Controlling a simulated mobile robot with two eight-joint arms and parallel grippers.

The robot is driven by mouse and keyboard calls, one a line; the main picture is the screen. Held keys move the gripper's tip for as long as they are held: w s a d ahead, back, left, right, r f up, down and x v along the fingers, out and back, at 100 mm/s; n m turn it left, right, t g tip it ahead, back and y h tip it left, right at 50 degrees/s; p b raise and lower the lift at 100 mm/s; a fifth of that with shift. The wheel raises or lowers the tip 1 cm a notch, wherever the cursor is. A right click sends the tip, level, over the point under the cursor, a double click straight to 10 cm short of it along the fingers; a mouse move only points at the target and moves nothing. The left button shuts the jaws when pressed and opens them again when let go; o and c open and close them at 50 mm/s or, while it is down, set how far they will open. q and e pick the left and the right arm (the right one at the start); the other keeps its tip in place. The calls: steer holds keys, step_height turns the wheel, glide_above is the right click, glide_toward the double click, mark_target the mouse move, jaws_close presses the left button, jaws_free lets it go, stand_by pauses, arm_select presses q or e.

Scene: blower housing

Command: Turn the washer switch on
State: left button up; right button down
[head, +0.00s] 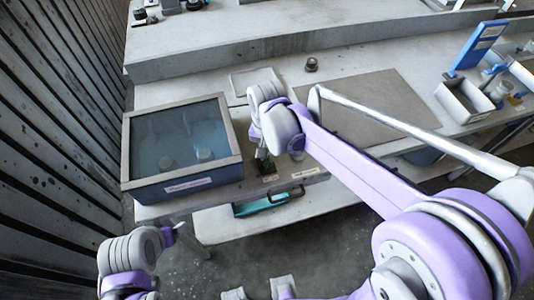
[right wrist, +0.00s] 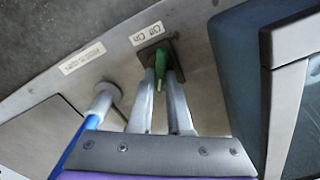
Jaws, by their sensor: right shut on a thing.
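The green washer switch (right wrist: 159,62) stands on a dark square plate beside a small label (right wrist: 147,33) that seems to read "Off On". My right gripper (right wrist: 161,78) has its two fingers on either side of the green lever and is shut on it. In the head view my right gripper (head: 263,151) reaches down to the bench front, just right of the glass-topped blue box (head: 153,190), and largely hides the switch. The lever's exact position is hard to tell. My left gripper (head: 176,231) is at lower left, clear of the bench; its jaws are too small to read.
A second label (right wrist: 82,57) and a blue and white rod-like part (right wrist: 100,106) are beside the switch. A flat grey panel (head: 375,112) covers the middle bench. An open drawer (head: 268,205) is below. A white bin (head: 463,101) is at right.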

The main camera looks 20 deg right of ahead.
stand_by(0.3)
steer(key=c, duration=0.9)
jaws_free()
steer(key=shift+o, duration=0.2)
step_height(320, 180, up, 11)
steer(key=shift+p, duration=0.4)
steer(key=shift+f, duration=0.1)
steer(key=s+d+f+n+t, duration=0.2)
steer(key=s+d+f+n, duration=0.1)
steer(key=s+f, duration=0.2)
steer(key=s+d+f+n+t, duration=0.2)
steer(key=s+f, duration=0.3)
steer(key=s, duration=0.4)
steer(key=shift+s+d+n+t, duration=0.25)
steer(key=shift+d+n+t, duration=0.15)
steer(key=shift+d+t, duration=0.35)
